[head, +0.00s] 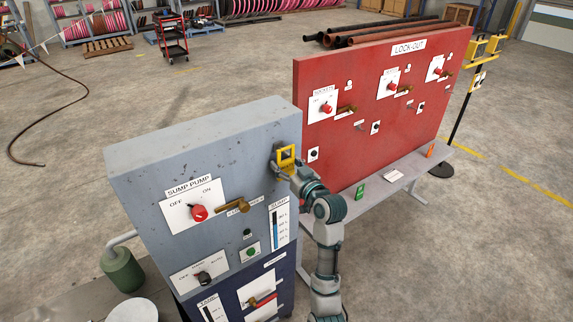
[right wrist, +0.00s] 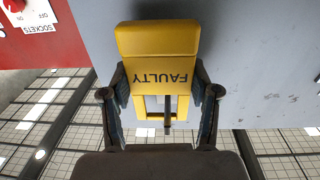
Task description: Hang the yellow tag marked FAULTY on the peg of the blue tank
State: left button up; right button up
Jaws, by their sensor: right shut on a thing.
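The yellow tag (head: 287,155) is at the upper right of the front of the grey-blue SUMP PUMP cabinet (head: 150,165). In the right wrist view the tag (right wrist: 158,40) reads FAULTY upside down. My right gripper (head: 291,172) is shut on it; in the wrist view one finger of the gripper (right wrist: 160,100) is on each side. A dark rod (right wrist: 167,122) shows in the tag's opening. I cannot tell whether it is a peg passing through. My left gripper is not in view.
A red LOCK-OUT board (head: 350,150) with switches stands to the right, behind a grey bench (head: 410,195) holding a green card (head: 360,191) and a white card (head: 392,176). A brass handle (head: 237,204) juts from the cabinet. A dark blue panel (head: 225,300) is below.

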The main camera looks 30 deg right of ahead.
jog(key=o, duration=1)
jog(key=shift+a, duration=0.35)
jog(key=shift+o, duration=0.6)
jog(key=shift+a, duration=0.15)
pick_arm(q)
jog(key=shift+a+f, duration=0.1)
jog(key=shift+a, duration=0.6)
pick_arm(e)
jog(key=shift+r, duration=0.1)
jog(key=shift+s, duration=0.15)
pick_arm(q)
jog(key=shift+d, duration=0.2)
pick_arm(e)
jog(key=s, duration=1.1)
jog(key=shift+s, duration=0.3)
